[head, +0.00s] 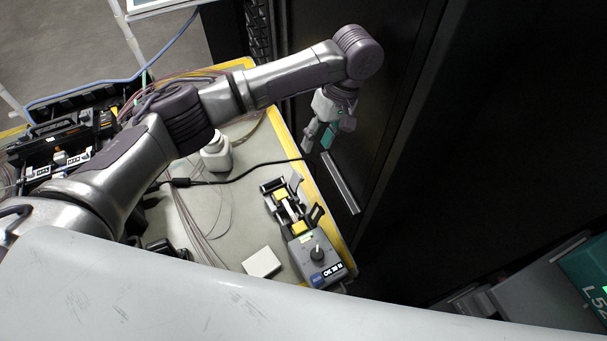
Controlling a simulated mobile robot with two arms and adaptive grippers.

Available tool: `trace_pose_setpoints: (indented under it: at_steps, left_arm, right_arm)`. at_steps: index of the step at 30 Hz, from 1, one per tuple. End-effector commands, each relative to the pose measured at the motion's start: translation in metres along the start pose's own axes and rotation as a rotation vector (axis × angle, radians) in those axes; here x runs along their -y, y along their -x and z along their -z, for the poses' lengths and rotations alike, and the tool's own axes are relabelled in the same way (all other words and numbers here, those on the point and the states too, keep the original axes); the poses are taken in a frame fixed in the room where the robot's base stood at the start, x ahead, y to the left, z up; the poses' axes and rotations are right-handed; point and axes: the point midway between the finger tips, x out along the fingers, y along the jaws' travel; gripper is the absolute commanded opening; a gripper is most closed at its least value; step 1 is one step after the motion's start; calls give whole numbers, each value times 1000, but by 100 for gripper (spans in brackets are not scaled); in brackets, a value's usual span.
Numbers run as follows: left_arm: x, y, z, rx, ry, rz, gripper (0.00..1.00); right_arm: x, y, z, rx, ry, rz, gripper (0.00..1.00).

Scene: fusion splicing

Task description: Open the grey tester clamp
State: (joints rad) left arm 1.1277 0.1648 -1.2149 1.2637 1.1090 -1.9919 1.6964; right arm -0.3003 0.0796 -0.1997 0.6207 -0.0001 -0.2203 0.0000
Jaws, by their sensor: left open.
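The grey tester (318,258) stands near the right edge of the table, with a dark knob and a small display reading "OK" on it. Its clamp part (288,207), with yellow blocks and dark flaps, extends behind it; a dark flap stands up on its right side. My left gripper (317,139) hangs past the table's right edge, in front of the black cabinet, behind and to the right of the clamp. It is open, apart from the tester, and nothing shows between its fingers. My right gripper is not in view.
A white bottle (216,155) stands on the table (232,215) left of the clamp, and a white block (261,262) lies beside the tester. A black cable (240,172) and thin fibres cross the tabletop. A black cabinet (400,60) rises close to the table's right edge.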

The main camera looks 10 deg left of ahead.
Motion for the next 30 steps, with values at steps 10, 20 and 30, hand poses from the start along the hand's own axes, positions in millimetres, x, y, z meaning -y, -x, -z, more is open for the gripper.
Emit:
trace_pose_setpoints:
  at_steps: [10, 20, 30]
  left_arm:
    - [2, -51, 0, 1, 7, 4, 42]
    - [1, -107, 0, 0, 6, 2, 42]
    - [0, -119, 0, 0, 5, 1, 42]
  right_arm:
    - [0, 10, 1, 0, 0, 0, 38]
    - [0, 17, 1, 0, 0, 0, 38]
    - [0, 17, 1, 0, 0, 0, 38]
